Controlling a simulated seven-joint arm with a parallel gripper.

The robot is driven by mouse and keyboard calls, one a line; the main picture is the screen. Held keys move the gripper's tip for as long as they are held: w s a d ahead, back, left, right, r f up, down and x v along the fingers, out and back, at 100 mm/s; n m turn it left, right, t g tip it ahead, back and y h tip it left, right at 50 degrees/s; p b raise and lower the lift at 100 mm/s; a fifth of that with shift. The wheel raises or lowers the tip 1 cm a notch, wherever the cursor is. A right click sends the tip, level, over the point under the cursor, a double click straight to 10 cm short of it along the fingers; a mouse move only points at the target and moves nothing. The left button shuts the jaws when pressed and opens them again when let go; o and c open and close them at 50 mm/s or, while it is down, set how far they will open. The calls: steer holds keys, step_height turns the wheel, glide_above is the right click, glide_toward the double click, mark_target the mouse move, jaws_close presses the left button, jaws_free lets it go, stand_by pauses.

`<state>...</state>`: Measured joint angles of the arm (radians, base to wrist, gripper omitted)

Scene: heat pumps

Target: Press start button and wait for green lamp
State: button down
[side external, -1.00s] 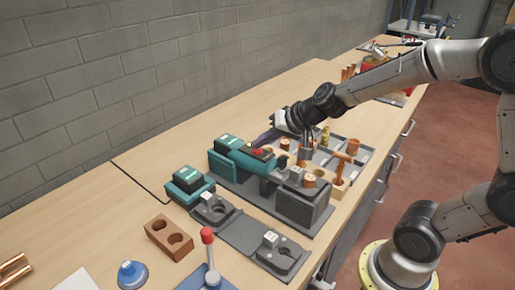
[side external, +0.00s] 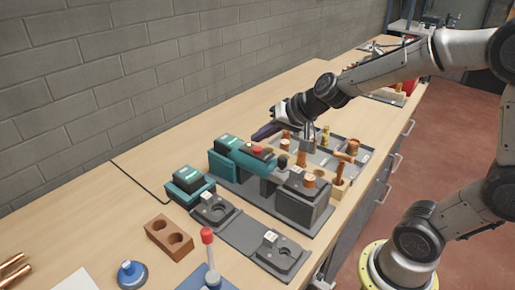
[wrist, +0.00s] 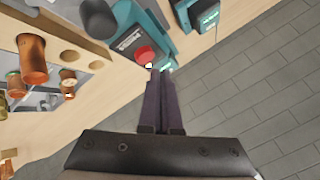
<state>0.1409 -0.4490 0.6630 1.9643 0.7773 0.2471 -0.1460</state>
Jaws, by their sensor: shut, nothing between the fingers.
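A teal and black machine (side external: 243,160) stands on a dark base on the bench, with a red button (side external: 258,150) on top. The machine (wrist: 160,22) and red button (wrist: 145,54) also show in the wrist view. My gripper (side external: 257,136) is shut and empty, its dark purple fingers just above and behind the red button. In the wrist view my fingertips (wrist: 162,72) are close beside the button; contact cannot be told. A small pale light and a greenish glow show by the fingertips; I cannot tell whether either is the lamp.
A second teal unit (side external: 190,185) with a green display stands to the left. A brown block with holes (side external: 169,238), a red-topped lever (side external: 207,237) and a blue knob (side external: 131,274) are nearer. A grey tray (side external: 325,158) with copper parts lies behind right.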

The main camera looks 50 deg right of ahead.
mark_target(261, 154)
steer(key=shift+r, duration=2.25)
steer(key=s+a+r+n, duration=0.3)
steer(key=s+a+r, duration=0.1)
steer(key=s+r, duration=0.25)
steer(key=s+d+f+n+g, duration=0.1)
steer(key=s+f, duration=0.3)
steer(key=s, duration=0.4)
steer(key=s+d+f+n+g+h, duration=0.1)
steer(key=s+f+n+g, duration=0.1)
steer(key=s, duration=0.7)
step_height(261, 154, down, 2)
steer(key=shift+f+n+g, duration=0.2)
steer(key=shift+n+g, duration=0.1)
steer(key=shift+n, duration=0.6)
steer(key=shift+w+d, duration=0.1)
